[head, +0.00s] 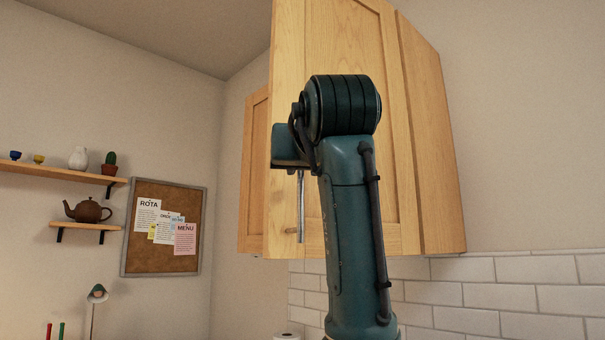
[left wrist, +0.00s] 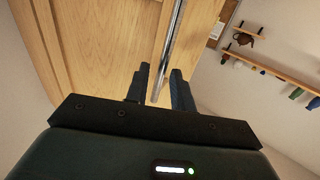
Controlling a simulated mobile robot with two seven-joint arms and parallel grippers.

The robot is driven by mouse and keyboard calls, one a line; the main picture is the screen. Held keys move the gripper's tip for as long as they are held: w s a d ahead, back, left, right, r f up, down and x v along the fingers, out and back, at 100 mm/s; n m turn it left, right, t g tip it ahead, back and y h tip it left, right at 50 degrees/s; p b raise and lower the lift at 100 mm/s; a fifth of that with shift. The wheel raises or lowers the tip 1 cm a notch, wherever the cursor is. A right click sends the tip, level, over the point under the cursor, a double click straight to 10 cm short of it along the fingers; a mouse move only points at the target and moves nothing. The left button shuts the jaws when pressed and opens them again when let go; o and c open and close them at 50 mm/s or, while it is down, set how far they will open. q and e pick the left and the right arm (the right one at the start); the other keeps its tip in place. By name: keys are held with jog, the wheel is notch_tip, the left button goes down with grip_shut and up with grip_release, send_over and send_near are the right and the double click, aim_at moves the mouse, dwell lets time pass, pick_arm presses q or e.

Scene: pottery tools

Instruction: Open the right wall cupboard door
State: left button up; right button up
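The right wall cupboard door (head: 288,60) is a light wood panel. Its left edge seems to stand out in front of the neighbouring cupboard, so it looks partly open; the interior is hidden. A vertical metal bar handle (head: 301,205) is near its left edge. My left gripper (head: 289,168) is at the handle, its fingers mostly hidden behind my arm in the head view. In the left wrist view the two fingers (left wrist: 160,88) are apart, with the handle (left wrist: 172,42) running between them. Gaps seem to show beside the bar. My right gripper is in neither view.
The left wall cupboard (head: 254,170) shows behind the door's left edge. White tiles (head: 490,295) line the wall below. Shelves (head: 60,172) with pots and a teapot (head: 88,210), and a corkboard (head: 164,225), are on the far left wall. The space left of the door looks free.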

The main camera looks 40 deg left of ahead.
pick_arm(q)
jog(key=b+v, duration=0.2)
jog(key=v, duration=0.8)
jog(key=shift+s+d, duration=0.2)
jog(key=shift+d, duration=0.05)
